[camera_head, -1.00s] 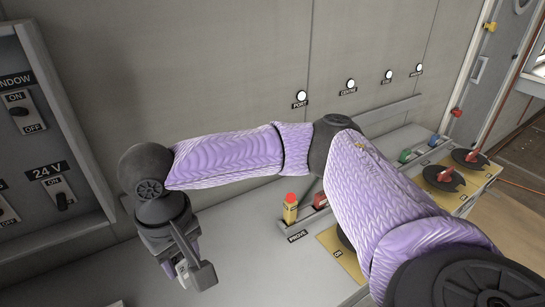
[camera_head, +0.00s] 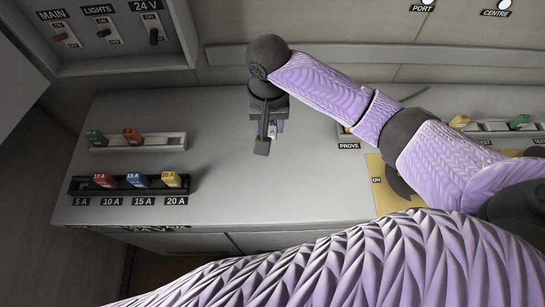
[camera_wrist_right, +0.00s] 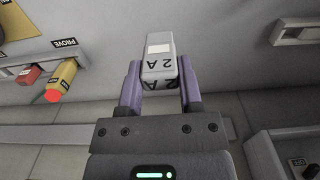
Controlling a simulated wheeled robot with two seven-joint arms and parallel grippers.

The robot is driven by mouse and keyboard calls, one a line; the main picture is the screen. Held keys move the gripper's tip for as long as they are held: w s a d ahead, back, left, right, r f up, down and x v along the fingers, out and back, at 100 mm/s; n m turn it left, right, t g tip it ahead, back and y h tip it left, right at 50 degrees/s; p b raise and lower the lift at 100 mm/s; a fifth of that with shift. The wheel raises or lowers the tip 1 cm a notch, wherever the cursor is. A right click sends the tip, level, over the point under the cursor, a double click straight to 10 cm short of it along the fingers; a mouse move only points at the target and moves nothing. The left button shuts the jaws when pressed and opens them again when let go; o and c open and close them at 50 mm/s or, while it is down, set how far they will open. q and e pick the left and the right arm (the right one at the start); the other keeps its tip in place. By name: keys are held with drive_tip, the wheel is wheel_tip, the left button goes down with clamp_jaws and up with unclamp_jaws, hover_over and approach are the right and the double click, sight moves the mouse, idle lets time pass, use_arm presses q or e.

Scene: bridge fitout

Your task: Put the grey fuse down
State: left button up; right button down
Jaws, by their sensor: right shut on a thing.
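My right gripper (camera_head: 268,138) hangs over the bare grey counter, left of the PROVE label. In the right wrist view the gripper (camera_wrist_right: 158,88) is shut on the grey fuse (camera_wrist_right: 158,52), a pale block marked 2 A, held between the two lilac fingers. In the head view only a small pale bit of the fuse (camera_head: 272,130) shows beside the dark fingers. The fuse appears clear of the counter; its exact height is hard to tell. My left gripper is not in view.
A dark rack (camera_head: 88,185) labelled 5 A to 20 A holds red, blue and yellow fuses; its 5 A place is empty. A pale rack (camera_head: 160,141) behind holds green and orange fuses. The counter (camera_head: 225,180) between racks and gripper is clear. My lilac arm crosses the foreground.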

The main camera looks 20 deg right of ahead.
wheel_tip(320, 180, down, 10)
drive_tip(key=b, duration=0.4)
drive_tip(key=shift+s+f, duration=0.1)
drive_tip(key=shift+f, duration=0.1)
drive_tip(key=shift+r, duration=0.1)
drive_tip(key=shift+c, duration=1.3)
unclamp_jaws()
wheel_tip(320, 180, up, 12)
drive_tip(key=p, duration=0.4)
drive_tip(key=shift+p, duration=0.3)
